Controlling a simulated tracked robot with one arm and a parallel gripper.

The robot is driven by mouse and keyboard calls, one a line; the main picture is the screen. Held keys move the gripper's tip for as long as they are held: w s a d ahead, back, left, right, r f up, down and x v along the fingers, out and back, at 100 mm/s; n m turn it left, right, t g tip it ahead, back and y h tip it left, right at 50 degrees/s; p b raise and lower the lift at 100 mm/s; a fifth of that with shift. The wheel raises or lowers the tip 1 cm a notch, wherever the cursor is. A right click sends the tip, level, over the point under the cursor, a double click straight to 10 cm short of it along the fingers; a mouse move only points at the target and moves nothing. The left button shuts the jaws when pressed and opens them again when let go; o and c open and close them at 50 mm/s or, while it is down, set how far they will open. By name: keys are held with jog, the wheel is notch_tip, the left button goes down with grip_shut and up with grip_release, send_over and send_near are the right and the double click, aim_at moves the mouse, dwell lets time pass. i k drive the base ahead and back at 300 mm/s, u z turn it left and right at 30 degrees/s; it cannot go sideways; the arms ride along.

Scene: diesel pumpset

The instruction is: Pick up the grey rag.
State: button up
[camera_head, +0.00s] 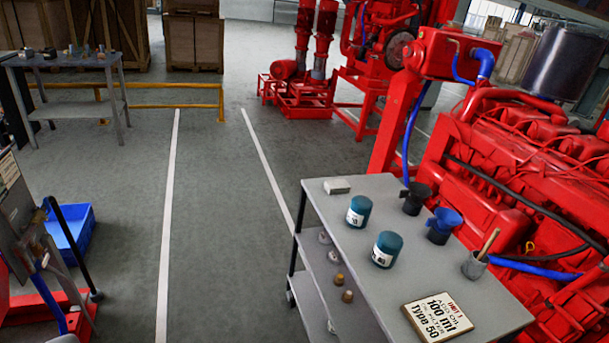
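A small, flat, light grey piece (337,186) lies at the far left corner of the grey cart's top (400,290). It looks like a folded grey rag, but it is too small to be sure. Nothing lies on it, and it is apart from the teal can (359,210) in front of it. My gripper does not show in this view, so its opening and what it holds cannot be seen.
The cart also bears a second teal can (386,249), a black funnel (415,198), a blue funnel (443,226), a brush pot (475,264) and a sign (437,316). A red engine (530,160) stands close behind the cart.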

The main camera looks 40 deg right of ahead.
aim_at(337, 187)
jog(key=i, duration=1.3)
jog(key=z, duration=0.55)
jog(key=i, duration=1.25)
jog(key=z, duration=0.5)
jog(key=i, duration=0.65)
jog(key=z, duration=0.25)
